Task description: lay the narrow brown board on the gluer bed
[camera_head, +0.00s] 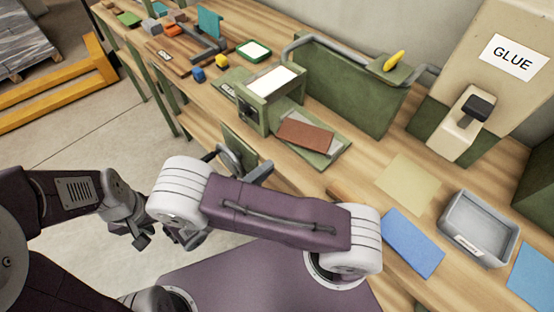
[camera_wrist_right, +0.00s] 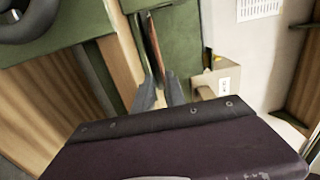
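A reddish-brown board (camera_head: 306,134) lies slightly askew on a grey plate (camera_head: 329,147) over a green base, in front of a green frame with a white top. I cannot tell for certain which part is the gluer bed. A narrow brown strip (camera_head: 345,193) shows at the bench edge behind my right arm; it may be a board or the edge itself. My right gripper (camera_head: 243,168) is left of the reddish-brown board, apart from it. In the right wrist view its fingers (camera_wrist_right: 160,92) stand apart, with a brown strip (camera_wrist_right: 155,48) beyond. My left gripper (camera_head: 130,236) hangs over the floor, its fingers unclear.
A beige GLUE machine (camera_head: 460,120) stands at the right. A grey bin (camera_head: 478,228), a blue sheet (camera_head: 412,242) and a cream sheet (camera_head: 408,182) lie before it. A green panel (camera_head: 340,85) rises behind the board. Small objects crowd the far left bench.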

